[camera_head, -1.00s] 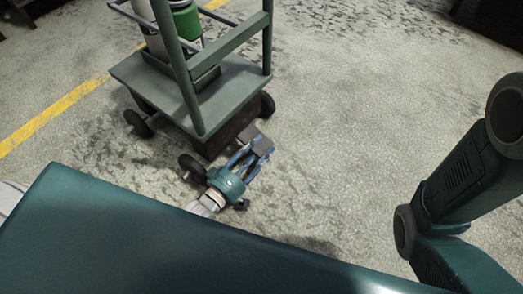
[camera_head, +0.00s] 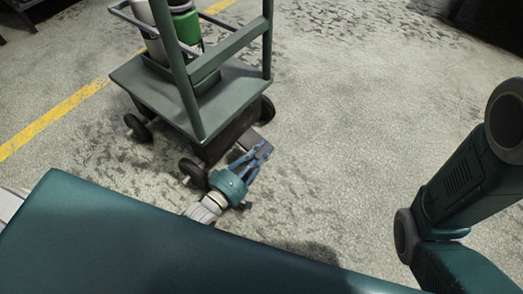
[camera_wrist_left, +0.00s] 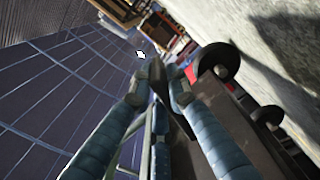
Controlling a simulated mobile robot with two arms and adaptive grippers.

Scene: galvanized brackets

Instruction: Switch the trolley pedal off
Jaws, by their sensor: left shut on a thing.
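The green trolley (camera_head: 205,98) stands on the floor in the upper left of the head view. Its dark pedal (camera_head: 249,139) juts out low at its near right side, a small flat plate. My left gripper (camera_head: 260,151), with blue fingers, is at the pedal, low beside the near wheel. In the left wrist view its fingertips (camera_wrist_left: 158,82) are closed on a dark, thin part of the pedal, mostly hidden between them. The pedal's exact tilt cannot be told. My right gripper is out of view; only part of that arm shows at the right.
A green and a white cylinder (camera_head: 187,27) stand on the trolley. The trolley's near wheel (camera_head: 193,172) is close to my left gripper. A yellow line (camera_head: 60,112) crosses the floor at left. The concrete floor right of the trolley is clear.

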